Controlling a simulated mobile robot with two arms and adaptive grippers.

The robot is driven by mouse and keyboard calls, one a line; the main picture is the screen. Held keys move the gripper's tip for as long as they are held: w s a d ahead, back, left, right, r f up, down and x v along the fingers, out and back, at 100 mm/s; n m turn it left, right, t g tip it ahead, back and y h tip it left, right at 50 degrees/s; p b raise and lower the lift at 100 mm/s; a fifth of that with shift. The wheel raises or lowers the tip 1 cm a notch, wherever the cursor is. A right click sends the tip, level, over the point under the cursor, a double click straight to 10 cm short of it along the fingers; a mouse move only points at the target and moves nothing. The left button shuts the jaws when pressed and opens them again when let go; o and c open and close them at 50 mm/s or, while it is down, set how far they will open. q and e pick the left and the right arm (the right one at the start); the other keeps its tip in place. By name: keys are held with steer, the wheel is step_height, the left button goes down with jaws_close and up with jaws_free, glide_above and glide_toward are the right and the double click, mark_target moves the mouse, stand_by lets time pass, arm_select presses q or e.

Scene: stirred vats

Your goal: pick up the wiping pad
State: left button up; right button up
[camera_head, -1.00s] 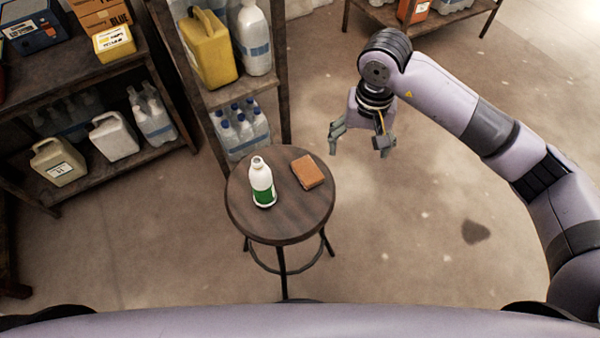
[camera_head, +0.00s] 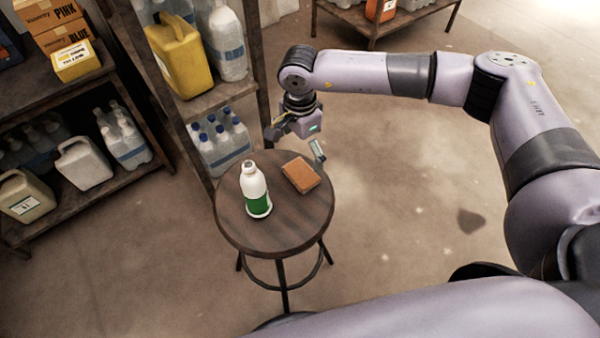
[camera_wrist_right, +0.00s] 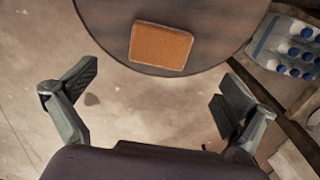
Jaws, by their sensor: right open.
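The wiping pad is an orange-brown rectangular block (camera_head: 301,174) lying flat on the right far part of a round dark wooden stool (camera_head: 262,228). In the right wrist view the pad (camera_wrist_right: 160,47) lies near the stool's edge, ahead of and between the spread fingers. My right gripper (camera_head: 296,146) is open and empty, just beyond the stool's far edge and apart from the pad. In the right wrist view its two fingers (camera_wrist_right: 160,95) stand wide apart. My left gripper is not in view.
A white bottle with a green label (camera_head: 256,190) stands upright on the stool, left of the pad. A shelf with a yellow jug (camera_head: 180,55) and a pack of blue-capped bottles (camera_head: 222,145) stands close behind, left of my right gripper. Floor to the right is clear.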

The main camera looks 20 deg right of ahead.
glide_above(300, 173)
step_height(300, 173, down, 5)
steer(key=shift+r, duration=0.2)
steer(key=shift+f+p, duration=0.5)
steer(key=shift+f, duration=2.15)
steer(key=shift+c, duration=0.5)
steer(key=c, duration=1)
steer(key=shift+r, duration=0.15)
step_height(300, 173, up, 20)
steer(key=shift+f+b, duration=0.1)
steer(key=shift+b, duration=0.55)
